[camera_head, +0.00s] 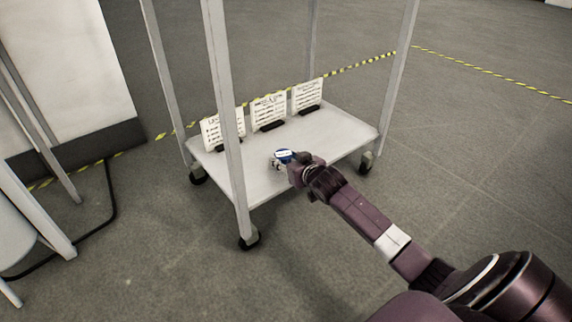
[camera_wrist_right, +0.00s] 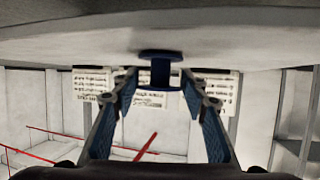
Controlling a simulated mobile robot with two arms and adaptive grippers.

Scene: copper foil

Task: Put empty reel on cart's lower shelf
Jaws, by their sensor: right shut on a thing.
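The cart's lower shelf (camera_head: 258,185) is a pale grey board low between the cart's legs. The gripper partly hides the reel in the head view. My left gripper is not in view.
Three white cards (camera_head: 269,111) in dark holders stand along the back of the shelf. The cart's upright posts (camera_head: 224,110) frame the shelf, one near the front left. Bare shelf lies around the reel. Yellow-black tape (camera_head: 360,65) crosses the floor behind.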

